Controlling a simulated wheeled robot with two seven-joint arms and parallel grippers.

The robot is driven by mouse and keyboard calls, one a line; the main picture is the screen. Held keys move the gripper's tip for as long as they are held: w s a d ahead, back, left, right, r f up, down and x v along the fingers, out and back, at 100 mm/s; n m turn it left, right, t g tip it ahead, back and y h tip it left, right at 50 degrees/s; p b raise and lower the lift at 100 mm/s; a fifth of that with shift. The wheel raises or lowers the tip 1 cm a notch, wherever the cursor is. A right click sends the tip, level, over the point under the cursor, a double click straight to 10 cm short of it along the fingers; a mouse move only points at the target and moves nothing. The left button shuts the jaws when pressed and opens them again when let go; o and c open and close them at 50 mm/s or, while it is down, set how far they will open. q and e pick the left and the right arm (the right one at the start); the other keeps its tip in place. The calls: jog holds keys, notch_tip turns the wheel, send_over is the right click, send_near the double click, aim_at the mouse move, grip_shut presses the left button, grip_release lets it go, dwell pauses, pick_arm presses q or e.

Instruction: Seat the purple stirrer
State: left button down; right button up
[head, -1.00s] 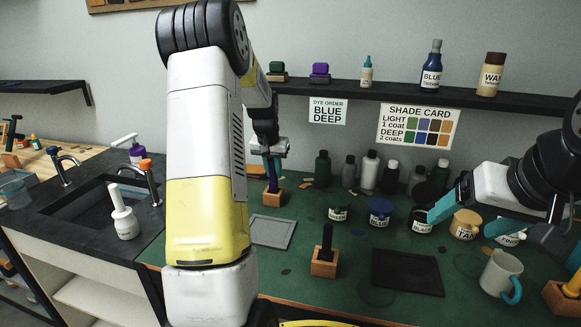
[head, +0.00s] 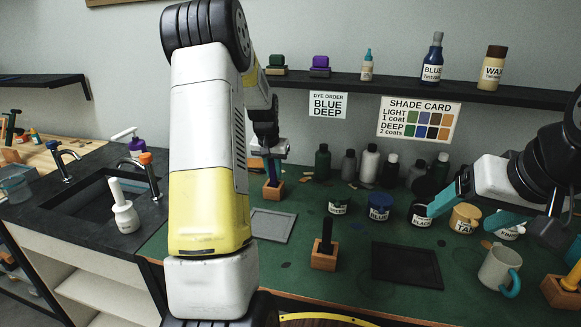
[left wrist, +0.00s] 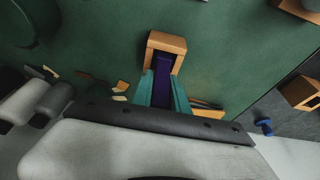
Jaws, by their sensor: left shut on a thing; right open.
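The purple stirrer (left wrist: 162,82) is between the teal fingers of my left gripper (left wrist: 161,92), which is shut on it. Its far end meets the opening of a small wooden block holder (left wrist: 178,43) in the left wrist view; how deep it sits is hard to tell. In the head view my left gripper (head: 272,170) is right above that holder (head: 273,190), at the back left of the green bench. The stirrer is mostly hidden by the fingers there. My right gripper (head: 460,218) is open, with teal fingers, over the dye jars at right.
A black stirrer stands in another wooden holder (head: 323,258) at the front. A grey tray (head: 271,225) and a black tray (head: 407,265) lie on the bench. Dye jars (head: 380,206), bottles (head: 369,165) and a mug (head: 498,268) stand to the right. The sink (head: 95,209) is left.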

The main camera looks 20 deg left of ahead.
aim_at(272, 160)
pick_arm(q)
jog(key=c, duration=1.2)
grip_release()
jog(key=v, duration=0.7)
jog(key=shift+s+r, duration=0.15)
jog(key=shift+r, duration=0.2)
